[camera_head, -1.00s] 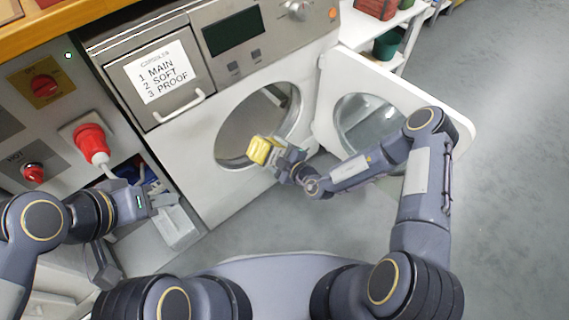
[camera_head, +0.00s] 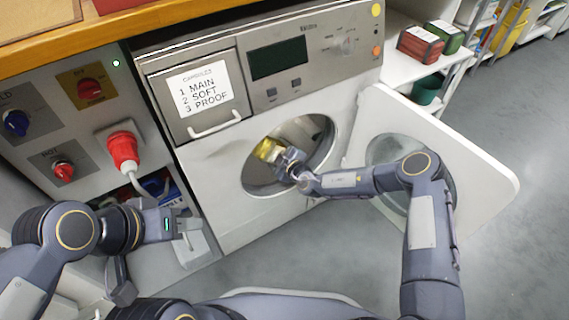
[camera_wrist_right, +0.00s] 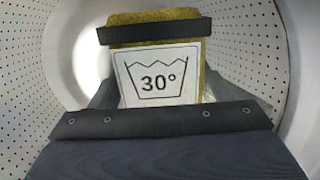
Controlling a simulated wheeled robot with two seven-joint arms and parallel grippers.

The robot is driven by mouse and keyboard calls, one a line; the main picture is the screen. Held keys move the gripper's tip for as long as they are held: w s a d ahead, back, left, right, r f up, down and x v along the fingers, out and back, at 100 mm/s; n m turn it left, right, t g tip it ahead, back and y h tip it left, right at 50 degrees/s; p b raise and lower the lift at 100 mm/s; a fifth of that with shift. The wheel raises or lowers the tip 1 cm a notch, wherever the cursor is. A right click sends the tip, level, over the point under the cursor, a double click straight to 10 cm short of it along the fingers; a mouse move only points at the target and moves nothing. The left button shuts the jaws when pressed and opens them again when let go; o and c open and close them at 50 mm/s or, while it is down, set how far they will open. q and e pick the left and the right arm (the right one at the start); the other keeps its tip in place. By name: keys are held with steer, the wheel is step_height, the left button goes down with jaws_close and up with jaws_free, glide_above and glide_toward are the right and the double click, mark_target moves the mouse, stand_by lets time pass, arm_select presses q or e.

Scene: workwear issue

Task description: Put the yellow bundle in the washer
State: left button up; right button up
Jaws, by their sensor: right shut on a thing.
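The yellow bundle (camera_head: 267,150) is at the round opening of the washer (camera_head: 222,164). In the right wrist view the bundle (camera_wrist_right: 203,85) has a dark strap and a white "30°" wash label, with the perforated drum wall (camera_wrist_right: 255,50) around it. My right gripper (camera_head: 281,157) is shut on the bundle and reaches into the opening. The washer door (camera_head: 460,150) stands open to the right. My left gripper (camera_head: 186,232) is at the lower left, away from the washer opening; I cannot tell whether its fingers are apart.
A panel with a red plug (camera_head: 123,150) and knobs stands left of the washer. A closed drawer with a capsule label (camera_head: 200,88) is above the opening. A shelf (camera_head: 400,68) with red and green boxes is behind the door. Floor at right is clear.

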steer(key=w+a+b, duration=0.2)
steer(key=w+a, duration=0.2)
steer(key=w, duration=0.2)
steer(key=shift+a, duration=0.15)
steer(key=o, duration=1.2)
steer(key=shift+o, duration=0.2)
steer(key=shift+s, duration=0.1)
steer(key=p+v, duration=0.3)
steer(key=v, duration=0.4)
steer(key=shift+r+p, duration=0.15)
steer(key=shift+p, duration=0.15)
steer(key=shift+s+d, duration=0.25)
steer(key=shift+s, duration=0.05)
